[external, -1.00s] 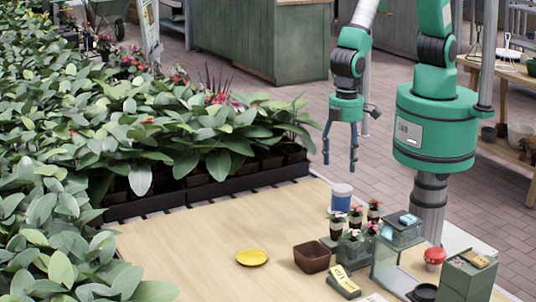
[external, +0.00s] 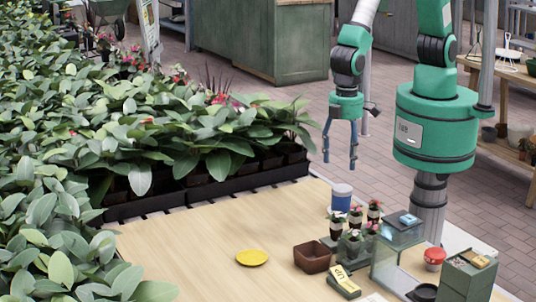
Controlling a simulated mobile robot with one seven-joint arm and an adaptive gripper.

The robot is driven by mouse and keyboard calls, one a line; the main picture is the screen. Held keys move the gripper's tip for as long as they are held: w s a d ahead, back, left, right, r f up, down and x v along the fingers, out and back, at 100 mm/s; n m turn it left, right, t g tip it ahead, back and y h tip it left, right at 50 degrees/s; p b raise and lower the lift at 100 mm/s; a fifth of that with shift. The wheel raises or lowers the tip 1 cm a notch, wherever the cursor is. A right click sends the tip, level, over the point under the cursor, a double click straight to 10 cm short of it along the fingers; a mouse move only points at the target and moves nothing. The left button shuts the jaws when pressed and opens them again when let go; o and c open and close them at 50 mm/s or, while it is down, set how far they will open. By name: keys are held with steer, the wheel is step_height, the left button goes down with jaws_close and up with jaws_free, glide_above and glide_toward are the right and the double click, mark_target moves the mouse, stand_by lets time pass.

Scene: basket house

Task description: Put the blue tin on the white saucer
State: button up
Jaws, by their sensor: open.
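The blue tin (external: 342,198), a cylinder with a pale top, stands upright at the back of the wooden table, behind small potted flowers. My gripper (external: 340,163) hangs open and empty, pointing down, and appears above the tin in the picture, apart from it. A yellow saucer (external: 252,257) lies on the open table at the left. I cannot make out a white saucer; a pale flat thing (external: 375,298) is cut off at the bottom edge, and I cannot tell what it is.
A brown square pot (external: 312,257), a small box with a yellow label (external: 344,283), potted flowers (external: 355,216), a glass case (external: 398,248), a red-topped pot (external: 434,258) and a green box (external: 467,275) crowd the right side. The left of the wooden table (external: 190,245) is mostly clear. Dense plants border it.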

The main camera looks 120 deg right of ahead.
steer(key=s+d+r+t, duration=0.1)
steer(key=s+d+r, duration=0.25)
steer(key=r, duration=0.55)
steer(key=s+d+r+t, duration=0.15)
steer(key=d+r, duration=0.25)
steer(key=r, duration=0.5)
steer(key=s+d+r, duration=0.4)
steer(key=r, duration=0.4)
steer(key=s+d+r+t, duration=0.1)
steer(key=s+d+r, duration=0.1)
steer(key=s+r, duration=0.2)
steer(key=s+d+r+n+t, duration=0.1)
steer(key=s+d+r, duration=0.2)
steer(key=s, duration=0.5)
steer(key=s+d+r+t, duration=0.1)
steer(key=s+d+r, duration=0.2)
steer(key=s, duration=0.4)
steer(key=shift+d+r, duration=0.2)
steer(key=shift+r, duration=0.65)
steer(key=shift+s, duration=0.1)
steer(key=shift+f+b, duration=0.4)
